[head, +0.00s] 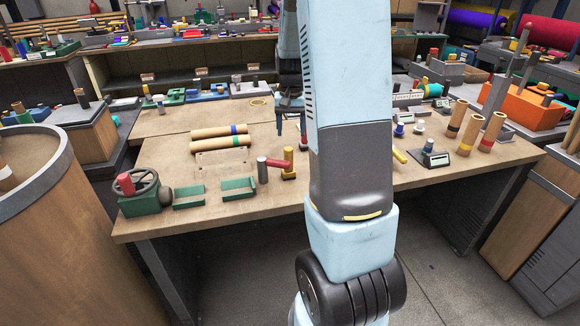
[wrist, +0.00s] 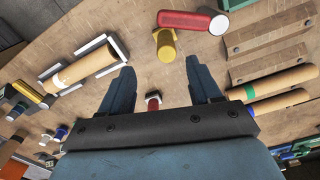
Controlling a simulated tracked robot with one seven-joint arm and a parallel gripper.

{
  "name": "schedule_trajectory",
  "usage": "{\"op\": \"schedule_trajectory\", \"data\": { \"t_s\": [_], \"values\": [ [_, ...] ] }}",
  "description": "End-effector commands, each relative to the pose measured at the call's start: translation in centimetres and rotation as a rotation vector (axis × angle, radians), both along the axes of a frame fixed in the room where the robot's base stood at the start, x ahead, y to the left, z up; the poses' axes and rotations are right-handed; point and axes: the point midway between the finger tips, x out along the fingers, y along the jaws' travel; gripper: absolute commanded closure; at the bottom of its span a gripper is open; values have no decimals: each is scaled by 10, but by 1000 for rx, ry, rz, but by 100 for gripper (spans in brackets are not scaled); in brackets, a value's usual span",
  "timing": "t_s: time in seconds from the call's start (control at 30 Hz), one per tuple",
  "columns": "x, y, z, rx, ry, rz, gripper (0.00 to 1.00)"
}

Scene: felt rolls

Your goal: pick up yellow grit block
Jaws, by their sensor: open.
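The yellow grit block looks to be the yellow bar with a dark side (wrist: 27,93), lying at the far left of the wrist view. In the head view, a yellow piece (head: 400,155) shows just right of my arm, partly hidden by it. My gripper (wrist: 160,68) is open and empty, well to the right of the block in the wrist view. In the head view, my gripper (head: 291,124) hangs above the bench with its fingers down, beyond a yellow post (head: 289,165).
A red cylinder (head: 273,163) lies beside the yellow post. A cardboard tube (wrist: 85,68) in a grey stand lies between my gripper and the block. A small red piece (wrist: 153,102) shows between my fingers, below them. Banded tubes (head: 474,133) stand at the bench's right.

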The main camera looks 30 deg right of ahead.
Motion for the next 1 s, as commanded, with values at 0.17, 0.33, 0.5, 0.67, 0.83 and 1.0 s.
{"op": "schedule_trajectory", "data": {
  "t_s": [0.17, 0.33, 0.5, 0.67, 0.83, 1.0],
  "values": [
    [-1, 1, -32, 2, 3, -2, 37],
    [0, 0, -58, 1, 3, 0, 37],
    [0, 0, -72, 1, 1, -1, 37],
    [2, 1, -80, 1, 2, 0, 37],
    [8, 3, -101, 1, 3, 0, 37],
    [9, 3, -120, 1, 2, -1, 37]
  ]
}}
